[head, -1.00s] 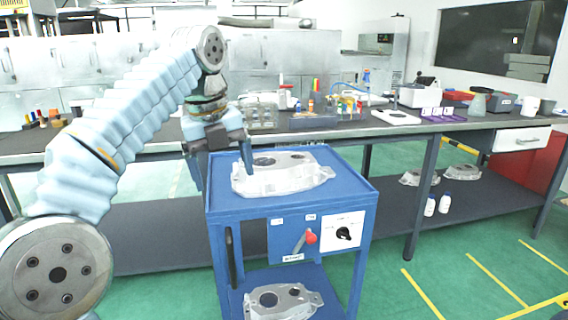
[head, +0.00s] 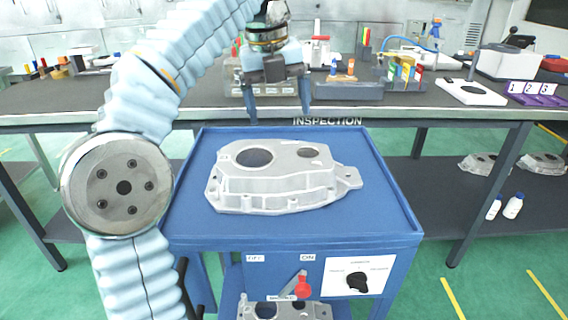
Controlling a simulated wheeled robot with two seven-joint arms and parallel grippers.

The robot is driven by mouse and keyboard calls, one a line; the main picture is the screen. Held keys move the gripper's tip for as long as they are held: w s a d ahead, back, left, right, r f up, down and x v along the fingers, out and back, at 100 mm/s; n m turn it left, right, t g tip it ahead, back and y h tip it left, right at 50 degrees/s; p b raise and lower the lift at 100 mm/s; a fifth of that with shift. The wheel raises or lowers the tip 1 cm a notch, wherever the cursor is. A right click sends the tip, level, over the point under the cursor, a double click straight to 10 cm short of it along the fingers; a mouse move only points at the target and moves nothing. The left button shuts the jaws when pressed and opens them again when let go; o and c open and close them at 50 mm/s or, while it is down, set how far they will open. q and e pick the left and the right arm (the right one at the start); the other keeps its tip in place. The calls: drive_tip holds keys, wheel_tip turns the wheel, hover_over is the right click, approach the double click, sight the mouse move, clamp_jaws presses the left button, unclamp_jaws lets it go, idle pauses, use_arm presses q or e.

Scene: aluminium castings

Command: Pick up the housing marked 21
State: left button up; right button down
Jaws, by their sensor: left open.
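A grey cast aluminium housing (head: 275,185) lies on the blue top of the inspection cart (head: 390,205). It has a large and a smaller round opening on its upper face. I cannot read a number on it. A second housing (head: 285,311) sits on the cart's lower shelf, partly cut off by the picture's bottom edge. My left gripper (head: 279,118) hangs above and behind the top housing, fingers pointing down, apart and empty. It does not touch the housing. My right gripper is not in view.
A long dark workbench (head: 80,101) runs behind the cart, holding bottle racks, a white device (head: 470,92) and purple numbered holders (head: 535,96). More castings (head: 480,163) and white bottles (head: 513,206) stand on its lower shelf at right. Green floor right of the cart is clear.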

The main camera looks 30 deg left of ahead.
sight(284, 155)
use_arm(q)
drive_tip(key=f, duration=0.2)
drive_tip(key=f+b, duration=0.1)
drive_tip(key=f, duration=0.1)
drive_tip(key=w+f+b, duration=0.1)
drive_tip(key=f, duration=0.1)
drive_tip(key=shift+d+f, duration=0.15)
drive_tip(key=shift+f, duration=0.15)
drive_tip(key=shift+w+f+b, duration=0.2)
drive_tip(key=shift+f+b, duration=0.8)
drive_tip(key=shift+f, duration=1.75)
drive_tip(key=shift+r, duration=0.1)
clamp_jaws()
